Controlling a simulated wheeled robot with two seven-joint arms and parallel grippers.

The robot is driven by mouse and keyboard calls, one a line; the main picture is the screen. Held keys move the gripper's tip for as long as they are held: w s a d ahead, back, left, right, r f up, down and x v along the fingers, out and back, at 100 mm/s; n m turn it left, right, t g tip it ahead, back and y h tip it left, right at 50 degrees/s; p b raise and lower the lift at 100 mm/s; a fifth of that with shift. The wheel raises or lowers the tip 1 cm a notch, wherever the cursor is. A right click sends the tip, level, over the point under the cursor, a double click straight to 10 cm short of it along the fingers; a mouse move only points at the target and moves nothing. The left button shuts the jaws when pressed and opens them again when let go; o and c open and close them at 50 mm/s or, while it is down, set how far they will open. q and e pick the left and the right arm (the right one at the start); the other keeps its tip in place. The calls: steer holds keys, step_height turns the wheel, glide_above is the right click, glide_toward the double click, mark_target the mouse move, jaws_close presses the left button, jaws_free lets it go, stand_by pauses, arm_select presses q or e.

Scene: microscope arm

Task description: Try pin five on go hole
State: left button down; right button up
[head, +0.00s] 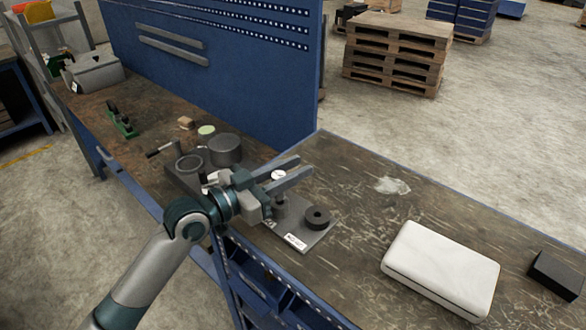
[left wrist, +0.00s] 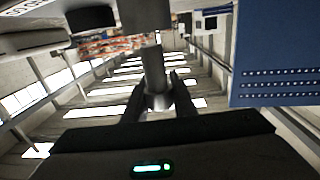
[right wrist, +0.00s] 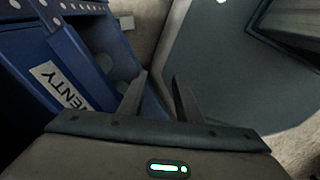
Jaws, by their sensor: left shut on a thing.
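My left gripper (head: 290,175) is shut on a grey pin with a pale round top (head: 278,174). In the left wrist view the pin (left wrist: 154,70) has a wider collar between the fingers (left wrist: 158,100), and its shaft points toward a grey block. The pin stands about upright over the labelled gauge plate (head: 310,240), at a small grey cylindrical boss (head: 280,210). I cannot tell whether its tip is in a hole. A dark ring block (head: 317,217) sits beside it on the plate. My right gripper (right wrist: 160,95) is open and empty, low beside blue bins.
A grey cylinder (head: 225,150), an open cup (head: 189,166) and a crank handle (head: 160,148) stand behind my left gripper. A white case (head: 442,268) and a black box (head: 557,274) lie to the right. Blue bins (right wrist: 75,70) fill the right wrist view's left side.

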stand_by(0.4)
arm_select(q)
steer(key=shift+f+b, duration=0.6)
steer(key=shift+f, duration=0.15)
stand_by(0.4)
steer(key=shift+f, duration=0.1)
stand_by(0.7)
step_height(320, 180, up, 7)
steer(key=p, duration=0.6)
steer(key=shift+r, duration=0.2)
stand_by(0.5)
